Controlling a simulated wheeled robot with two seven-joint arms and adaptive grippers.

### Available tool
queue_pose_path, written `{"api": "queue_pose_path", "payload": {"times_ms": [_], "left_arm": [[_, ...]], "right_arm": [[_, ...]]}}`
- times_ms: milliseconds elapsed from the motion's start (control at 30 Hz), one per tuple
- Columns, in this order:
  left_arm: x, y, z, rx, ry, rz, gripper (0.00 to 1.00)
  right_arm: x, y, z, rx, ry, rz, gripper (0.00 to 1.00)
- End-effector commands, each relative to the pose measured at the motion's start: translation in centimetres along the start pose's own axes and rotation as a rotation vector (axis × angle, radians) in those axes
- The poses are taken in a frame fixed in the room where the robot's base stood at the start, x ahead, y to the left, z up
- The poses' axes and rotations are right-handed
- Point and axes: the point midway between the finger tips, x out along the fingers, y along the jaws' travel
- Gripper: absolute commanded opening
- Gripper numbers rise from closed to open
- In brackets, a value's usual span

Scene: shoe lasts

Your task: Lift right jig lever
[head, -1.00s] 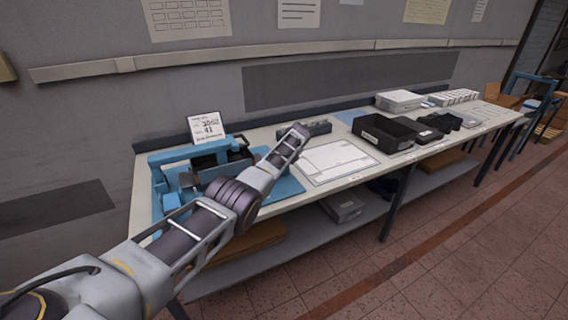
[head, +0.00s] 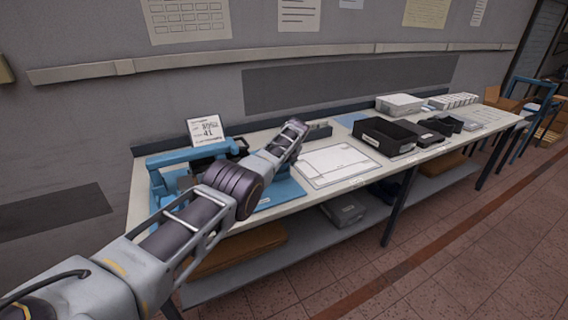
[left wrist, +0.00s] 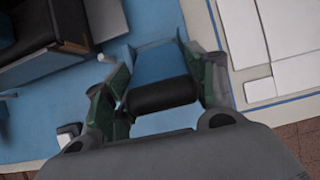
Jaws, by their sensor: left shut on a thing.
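The blue jig frame (head: 185,156) stands on a blue mat (head: 283,192) at the left end of the bench. My left arm covers much of it in the head view. In the left wrist view, a lever with a blue arm (left wrist: 160,62) and a black cylindrical grip (left wrist: 163,95) lies between my left gripper's (left wrist: 157,86) green-padded fingers. The fingers are shut on the grip. In the head view the lever and the fingertips are hidden or too small to tell. My right gripper is in neither view.
A sign card (head: 206,130) stands behind the jig. White sheets (head: 335,164) lie to the right of the mat. A black open box (head: 389,135) and smaller dark trays stand farther right. The wall is close behind the bench.

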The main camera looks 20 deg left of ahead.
Motion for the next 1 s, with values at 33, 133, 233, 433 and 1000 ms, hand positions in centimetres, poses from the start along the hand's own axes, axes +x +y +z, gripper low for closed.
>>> {"api": "queue_pose_path", "payload": {"times_ms": [33,133,233,433,1000], "left_arm": [[-0.16,-0.14,0.17,-0.005,-0.001,-0.007,0.13],[-0.17,-0.15,0.18,-0.006,-0.001,-0.007,0.13],[-0.19,-0.15,0.20,-0.006,-0.001,-0.007,0.13],[-0.17,-0.12,0.18,-0.006,-0.001,-0.006,0.74],[-0.17,-0.04,0.09,-0.003,0.000,-0.001,0.78]], "right_arm": [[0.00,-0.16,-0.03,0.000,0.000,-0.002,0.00],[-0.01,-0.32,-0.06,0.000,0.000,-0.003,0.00],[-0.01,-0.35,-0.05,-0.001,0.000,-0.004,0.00],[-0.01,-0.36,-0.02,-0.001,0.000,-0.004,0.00],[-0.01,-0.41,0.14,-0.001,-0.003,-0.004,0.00]]}}
